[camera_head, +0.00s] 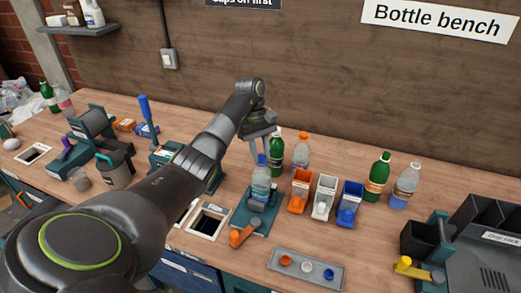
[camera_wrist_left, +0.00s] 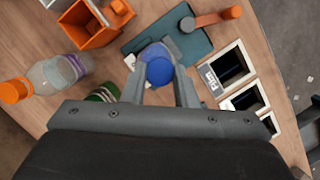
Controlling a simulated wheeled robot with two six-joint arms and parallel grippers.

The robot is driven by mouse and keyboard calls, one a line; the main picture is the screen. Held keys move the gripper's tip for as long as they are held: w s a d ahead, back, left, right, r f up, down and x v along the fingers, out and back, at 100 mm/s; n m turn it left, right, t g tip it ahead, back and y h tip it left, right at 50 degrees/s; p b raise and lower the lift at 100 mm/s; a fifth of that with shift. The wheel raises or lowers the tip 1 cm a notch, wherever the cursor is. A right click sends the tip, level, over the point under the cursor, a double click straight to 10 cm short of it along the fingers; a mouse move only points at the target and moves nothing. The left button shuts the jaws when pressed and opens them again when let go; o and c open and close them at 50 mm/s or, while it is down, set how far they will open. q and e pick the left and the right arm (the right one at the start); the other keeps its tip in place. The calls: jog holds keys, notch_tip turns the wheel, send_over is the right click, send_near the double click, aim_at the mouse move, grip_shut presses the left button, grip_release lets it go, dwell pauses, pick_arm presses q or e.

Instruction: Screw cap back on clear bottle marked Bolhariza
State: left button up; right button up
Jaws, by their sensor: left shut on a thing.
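A clear bottle (camera_head: 261,183) stands upright in a teal clamp fixture (camera_head: 243,219) with an orange handle. A blue cap (camera_head: 262,159) sits at the bottle's mouth; I cannot tell how tightly it is seated. My left gripper (camera_head: 263,149) reaches down from above and is shut on the blue cap. In the left wrist view the cap (camera_wrist_left: 159,70) lies between the fingers, with the teal fixture (camera_wrist_left: 190,42) beyond. The bottle's label is too small to read. My right gripper is not in view.
A green bottle (camera_head: 277,144) and an orange-capped bottle (camera_head: 301,150) stand close behind. Orange (camera_head: 300,191), white (camera_head: 324,197) and blue (camera_head: 349,205) bins are right of the fixture. A grey tray (camera_head: 335,279) with loose caps lies in front. Square openings (camera_head: 208,222) are left.

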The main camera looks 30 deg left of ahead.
pick_arm(q)
jog(key=shift+s+f, duration=0.1)
jog(key=shift+f, duration=0.05)
jog(key=shift+d+m+p, duration=0.1)
jog(key=shift+m+p, duration=0.5)
jog(key=shift+m, duration=0.1)
jog(key=m+g+p, duration=0.1)
jog(key=m, duration=0.1)
jog(key=shift+m+y, duration=0.3)
jog(key=shift+m, duration=0.6)
jog(key=o, duration=1)
jog(key=shift+o, duration=0.2)
